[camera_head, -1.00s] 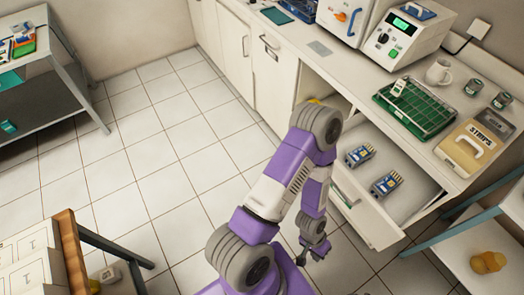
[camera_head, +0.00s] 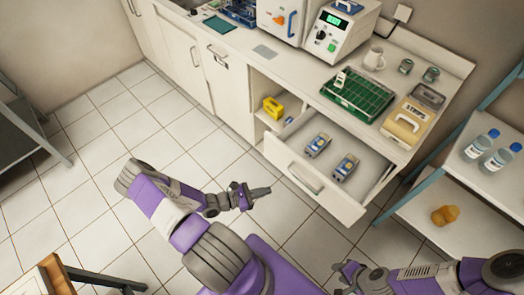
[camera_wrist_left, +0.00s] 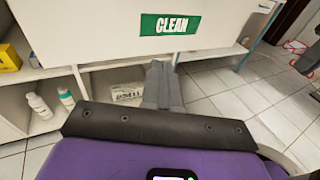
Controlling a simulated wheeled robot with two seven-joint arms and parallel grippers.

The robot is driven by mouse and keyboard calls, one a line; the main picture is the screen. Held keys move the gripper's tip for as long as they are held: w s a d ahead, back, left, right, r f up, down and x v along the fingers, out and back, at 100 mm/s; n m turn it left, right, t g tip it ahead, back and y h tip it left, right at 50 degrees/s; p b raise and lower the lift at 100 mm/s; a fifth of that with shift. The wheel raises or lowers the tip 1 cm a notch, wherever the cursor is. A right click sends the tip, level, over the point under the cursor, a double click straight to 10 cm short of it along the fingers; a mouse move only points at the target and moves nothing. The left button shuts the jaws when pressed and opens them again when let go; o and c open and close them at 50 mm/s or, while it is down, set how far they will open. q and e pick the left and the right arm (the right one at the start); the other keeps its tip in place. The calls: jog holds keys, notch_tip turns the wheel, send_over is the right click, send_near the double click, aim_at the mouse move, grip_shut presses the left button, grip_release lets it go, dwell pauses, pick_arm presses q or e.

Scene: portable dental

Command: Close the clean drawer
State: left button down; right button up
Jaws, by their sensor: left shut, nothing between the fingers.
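The clean drawer (camera_head: 285,165) stands pulled out under the white counter, with two small blue-and-grey packs (camera_head: 317,145) (camera_head: 345,167) inside. In the left wrist view its white front (camera_wrist_left: 80,25) bears a green CLEAN label (camera_wrist_left: 170,23). My left gripper (camera_head: 268,191) is shut and empty, in front of the drawer and left of it in the head view. In the left wrist view its closed fingers (camera_wrist_left: 160,75) point toward the drawer front, below the label; contact cannot be told. My right gripper (camera_head: 342,278) is at the bottom of the head view, its jaw opening unclear.
An open shelf with a yellow box (camera_head: 273,107) is beside the drawer. A green rack (camera_head: 358,95) and a tan case (camera_head: 405,122) sit on the counter above. A shelf unit with bottles (camera_head: 482,146) stands right.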

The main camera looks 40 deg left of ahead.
aim_at(267, 150)
pick_arm(q)
jog(key=s+a+r+n+t+y, duration=0.2)
jog(key=a+n+t+y, duration=0.4)
jog(key=a, duration=0.6)
jog(key=w, duration=0.4)
jog(key=w+d+g+y, duration=0.1)
jog(key=w, duration=0.4)
jog(key=w+g, duration=0.1)
jog(key=w, duration=0.3)
jog(key=shift+w+d+b, duration=0.2)
jog(key=shift+d+b, duration=0.1)
jog(key=shift+b, duration=0.1)
